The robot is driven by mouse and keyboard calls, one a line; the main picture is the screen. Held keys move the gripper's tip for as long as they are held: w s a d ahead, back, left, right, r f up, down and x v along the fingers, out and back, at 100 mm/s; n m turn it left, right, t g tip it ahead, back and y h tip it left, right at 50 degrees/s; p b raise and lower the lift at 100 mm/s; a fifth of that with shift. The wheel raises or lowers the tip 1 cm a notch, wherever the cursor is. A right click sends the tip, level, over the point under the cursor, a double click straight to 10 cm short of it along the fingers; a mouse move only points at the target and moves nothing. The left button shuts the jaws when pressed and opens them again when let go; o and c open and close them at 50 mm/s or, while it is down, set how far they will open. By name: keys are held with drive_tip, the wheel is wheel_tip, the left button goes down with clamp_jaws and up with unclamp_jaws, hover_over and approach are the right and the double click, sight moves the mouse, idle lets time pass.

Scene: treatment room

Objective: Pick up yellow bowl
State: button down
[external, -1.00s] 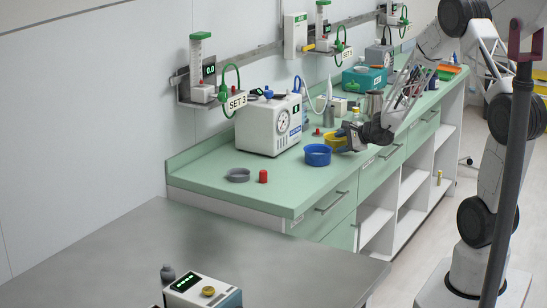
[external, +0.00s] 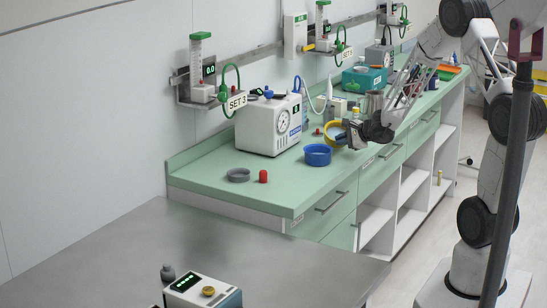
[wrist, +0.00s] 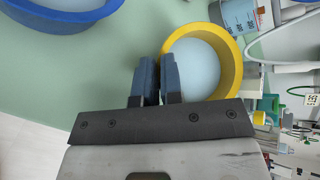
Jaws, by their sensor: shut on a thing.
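The yellow bowl (external: 332,132) is tilted, held at its near side by my gripper (external: 350,136) over the green counter. In the wrist view the yellow bowl (wrist: 232,58) shows its pale inside, with its left rim between the two blue-grey fingers of my gripper (wrist: 160,75). The fingers are shut on that rim. The bowl looks raised off the counter; how far is hard to tell.
A blue bowl (external: 317,155) sits on the green counter (external: 215,196) close by on the near side. A grey dish (external: 238,175) and a red cap (external: 263,176) stand nearer the front. A white gauge box (external: 268,124) stands behind. A metal jug (external: 374,101) stands close to my gripper.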

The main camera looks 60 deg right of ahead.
drive_tip(key=shift+r, duration=0.5)
wheel_tip(320, 180, up, 2)
drive_tip(key=shift+r, duration=0.1)
drive_tip(key=s+a, duration=0.3)
drive_tip(key=s, duration=0.4)
drive_tip(key=s+a+r, duration=0.1)
drive_tip(key=s+a, duration=0.2)
drive_tip(key=s, duration=0.4)
drive_tip(key=shift+s+a, duration=0.2)
drive_tip(key=shift+a, duration=0.2)
